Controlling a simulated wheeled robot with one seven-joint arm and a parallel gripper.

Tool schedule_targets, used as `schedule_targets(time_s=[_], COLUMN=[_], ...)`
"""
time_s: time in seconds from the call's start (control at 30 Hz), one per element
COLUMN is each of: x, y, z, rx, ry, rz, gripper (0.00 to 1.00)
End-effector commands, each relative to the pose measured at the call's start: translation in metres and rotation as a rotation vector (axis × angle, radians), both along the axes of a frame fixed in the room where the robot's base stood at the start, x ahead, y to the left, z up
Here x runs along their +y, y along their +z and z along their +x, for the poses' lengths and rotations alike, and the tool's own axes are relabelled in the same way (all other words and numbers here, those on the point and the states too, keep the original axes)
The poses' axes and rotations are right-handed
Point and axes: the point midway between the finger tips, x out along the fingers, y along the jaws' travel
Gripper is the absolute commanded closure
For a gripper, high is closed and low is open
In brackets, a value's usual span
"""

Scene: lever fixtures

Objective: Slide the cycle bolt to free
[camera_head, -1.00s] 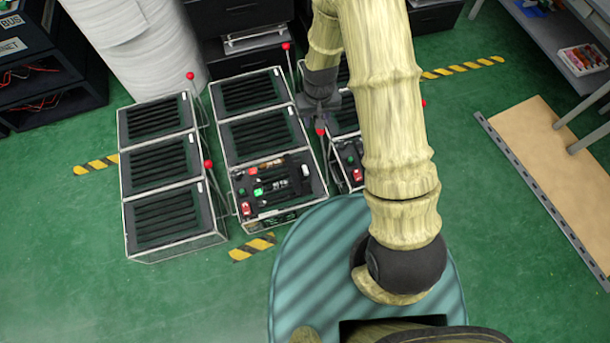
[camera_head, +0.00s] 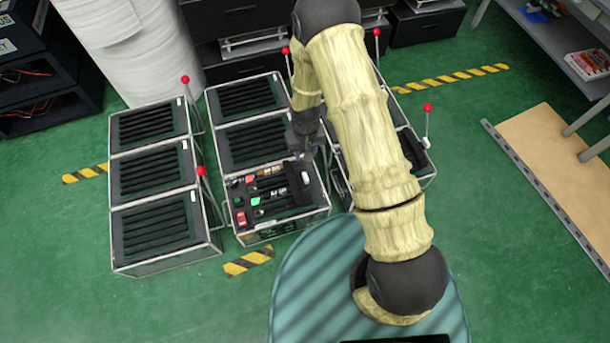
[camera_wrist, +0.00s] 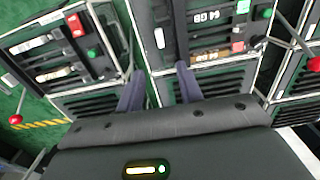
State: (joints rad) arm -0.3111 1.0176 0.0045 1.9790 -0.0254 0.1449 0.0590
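A control panel (camera_head: 265,210) sits on top of the front box of the middle row, with red, green and white parts and small labels. A white handle (camera_head: 306,177) stands at its right side; it also shows in the wrist view (camera_wrist: 160,38), on a dark bar ahead of my fingers. No readable label tells me which part is the cycle bolt. My gripper (camera_head: 304,153) is above the back right of this panel. In the wrist view, the two fingers (camera_wrist: 161,88) are apart with nothing between them.
Red-knobbed levers stand beside the boxes, one at left (camera_head: 202,172) and one at right (camera_head: 427,108). A second panel (camera_wrist: 62,45) shows at the left of the wrist view. Green floor (camera_head: 70,230) is clear at front left.

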Motion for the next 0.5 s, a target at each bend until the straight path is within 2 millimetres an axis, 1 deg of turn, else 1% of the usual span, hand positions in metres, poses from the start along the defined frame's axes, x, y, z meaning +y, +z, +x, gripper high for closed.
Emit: schedule_targets(time_s=[0.03, 0.5], x=[0.0, 0.0], y=[-0.011, -0.095], z=[-0.001, -0.001], rx=[0.003, 0.003], ry=[0.0, 0.0], rz=[-0.001, -0.001], gripper=[0.64, 0.64])
